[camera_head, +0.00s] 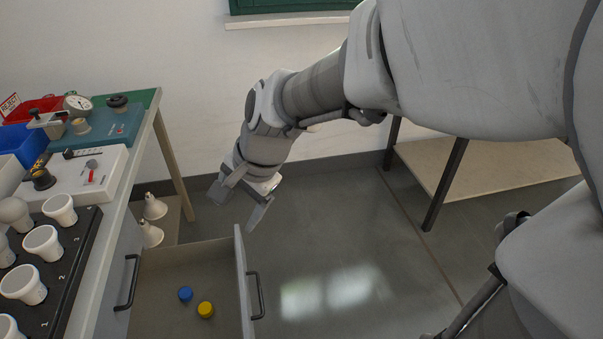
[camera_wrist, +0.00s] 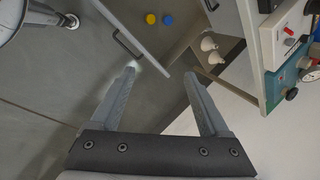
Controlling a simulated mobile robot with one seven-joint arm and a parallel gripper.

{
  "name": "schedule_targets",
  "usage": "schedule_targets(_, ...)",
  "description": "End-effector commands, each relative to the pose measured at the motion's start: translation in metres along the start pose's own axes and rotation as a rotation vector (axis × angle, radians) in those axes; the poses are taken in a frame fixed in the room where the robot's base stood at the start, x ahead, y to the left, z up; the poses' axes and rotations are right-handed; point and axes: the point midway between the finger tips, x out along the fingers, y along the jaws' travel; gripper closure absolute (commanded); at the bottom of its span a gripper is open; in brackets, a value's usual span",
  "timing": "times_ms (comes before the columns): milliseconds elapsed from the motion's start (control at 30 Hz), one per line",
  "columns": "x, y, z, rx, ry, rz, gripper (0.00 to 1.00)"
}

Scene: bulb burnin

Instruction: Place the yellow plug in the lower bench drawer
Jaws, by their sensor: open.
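The yellow plug (camera_head: 206,309) lies on the floor of the open lower bench drawer (camera_head: 160,275), near a blue plug (camera_head: 185,293). In the wrist view the yellow plug (camera_wrist: 151,19) and the blue plug (camera_wrist: 168,20) show side by side in the drawer. My gripper (camera_head: 240,203) is open and empty, above and beyond the far end of the drawer, apart from both plugs. Its two fingers also show spread in the wrist view (camera_wrist: 160,75), with nothing between them.
The drawer front with its handle (camera_head: 257,295) juts out from the bench. White bulbs (camera_head: 154,207) stand on a low shelf behind the drawer. The bench top holds a black socket rack (camera_head: 85,240), a white test box (camera_head: 92,178) and bins.

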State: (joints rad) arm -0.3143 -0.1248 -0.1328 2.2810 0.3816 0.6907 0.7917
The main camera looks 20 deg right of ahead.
Motion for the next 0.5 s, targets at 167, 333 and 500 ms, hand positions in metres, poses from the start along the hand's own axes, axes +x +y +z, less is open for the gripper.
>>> schedule_targets(167,-0.056,0.038,-0.005,-0.326,0.101,-0.006,0.21)
schedule_targets(333,-0.095,0.079,-0.007,-0.622,0.215,0.051,0.21)
schedule_targets(500,-0.118,0.112,-0.007,-0.833,0.3,0.135,0.21)
